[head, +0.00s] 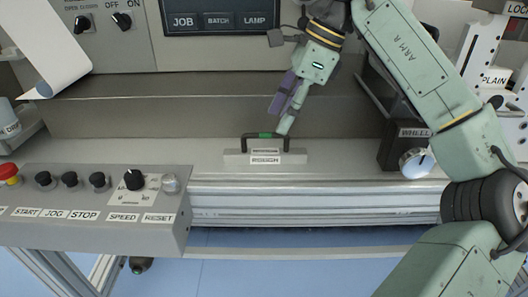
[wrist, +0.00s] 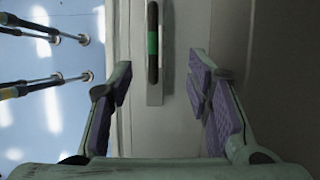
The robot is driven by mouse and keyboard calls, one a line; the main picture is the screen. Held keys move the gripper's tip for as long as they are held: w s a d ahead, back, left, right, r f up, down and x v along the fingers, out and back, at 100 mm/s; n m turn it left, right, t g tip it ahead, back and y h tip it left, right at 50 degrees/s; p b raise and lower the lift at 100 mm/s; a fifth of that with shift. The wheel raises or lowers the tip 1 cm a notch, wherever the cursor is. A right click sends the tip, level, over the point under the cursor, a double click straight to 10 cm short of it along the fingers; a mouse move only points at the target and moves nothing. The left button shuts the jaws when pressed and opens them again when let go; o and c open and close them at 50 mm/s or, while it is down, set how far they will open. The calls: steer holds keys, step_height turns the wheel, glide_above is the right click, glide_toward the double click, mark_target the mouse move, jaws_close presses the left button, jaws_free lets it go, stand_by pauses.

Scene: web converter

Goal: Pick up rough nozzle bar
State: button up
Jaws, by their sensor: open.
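The rough nozzle bar (head: 264,158) is a pale bar labelled ROUGH, with a black handle that has a green band in its middle. It lies on the machine's grey ledge, and it also shows at the top centre of the wrist view (wrist: 154,100). My gripper (head: 283,112) is open and empty, just above and behind the handle in the head view. In the wrist view its purple-padded fingers (wrist: 160,82) stand apart, with the lower part of the handle ahead of and between them. I cannot tell whether a finger touches the handle.
A control panel (head: 95,205) with buttons stands at the front left. A black WHEEL box (head: 402,146) with a round dial sits to the right of the bar. A display (head: 220,18) is on the wall behind. The ledge on both sides of the bar is clear.

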mark_target(266, 151)
steer(key=x, duration=0.5)
steer(key=s+p+x, duration=0.1)
steer(key=x, duration=0.1)
steer(key=shift+a, duration=0.25)
steer(key=shift+w+a+f, duration=0.1)
steer(key=shift+a+f, duration=0.1)
steer(key=shift+f, duration=0.25)
jaws_close()
